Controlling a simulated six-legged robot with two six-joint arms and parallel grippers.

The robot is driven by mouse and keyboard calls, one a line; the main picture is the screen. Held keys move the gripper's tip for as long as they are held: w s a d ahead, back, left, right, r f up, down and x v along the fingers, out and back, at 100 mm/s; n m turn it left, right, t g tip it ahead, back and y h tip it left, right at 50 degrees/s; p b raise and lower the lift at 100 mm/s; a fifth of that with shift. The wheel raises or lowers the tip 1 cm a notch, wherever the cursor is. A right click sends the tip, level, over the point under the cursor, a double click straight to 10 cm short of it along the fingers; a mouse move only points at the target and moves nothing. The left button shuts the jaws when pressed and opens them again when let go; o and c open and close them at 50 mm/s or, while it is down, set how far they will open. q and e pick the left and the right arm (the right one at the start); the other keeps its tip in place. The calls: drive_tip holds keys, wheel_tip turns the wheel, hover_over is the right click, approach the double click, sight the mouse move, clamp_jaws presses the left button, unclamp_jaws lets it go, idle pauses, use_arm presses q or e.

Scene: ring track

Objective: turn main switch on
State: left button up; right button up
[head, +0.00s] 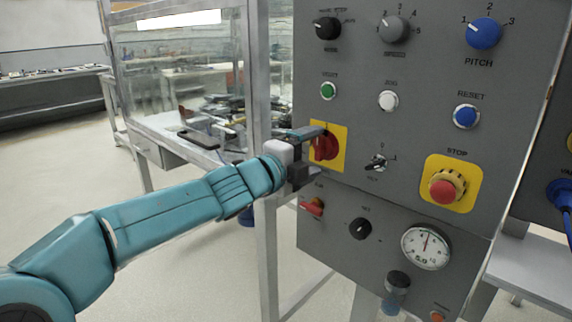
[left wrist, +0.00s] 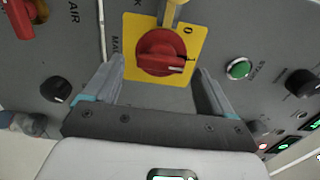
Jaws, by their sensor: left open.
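The main switch, a red rotary knob (head: 325,147) on a yellow plate (head: 341,133), sits on the left edge of the grey panel. It also shows in the left wrist view (left wrist: 160,52), where its ridge lies across the picture and its pale mark is at the right, close to the "1". The "0" is above that. My left gripper (head: 311,153) is open at the knob, and its fingers stand on either side of it in the left wrist view (left wrist: 160,72). Whether they touch the knob I cannot tell. My right gripper is not in view.
The panel (head: 350,70) also carries a green button (head: 328,91), a red stop button (head: 446,187), a red air handle (head: 313,207) below the switch, a gauge (head: 426,248) and several knobs. A glass-sided bench (head: 190,80) stands behind at the left. Floor at left is clear.

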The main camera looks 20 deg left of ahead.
use_arm(q)
drive_tip(key=p+v, duration=0.1)
drive_tip(key=v, duration=1.4)
drive_tip(key=shift+p, duration=0.4)
drive_tip(key=shift+s, duration=0.1)
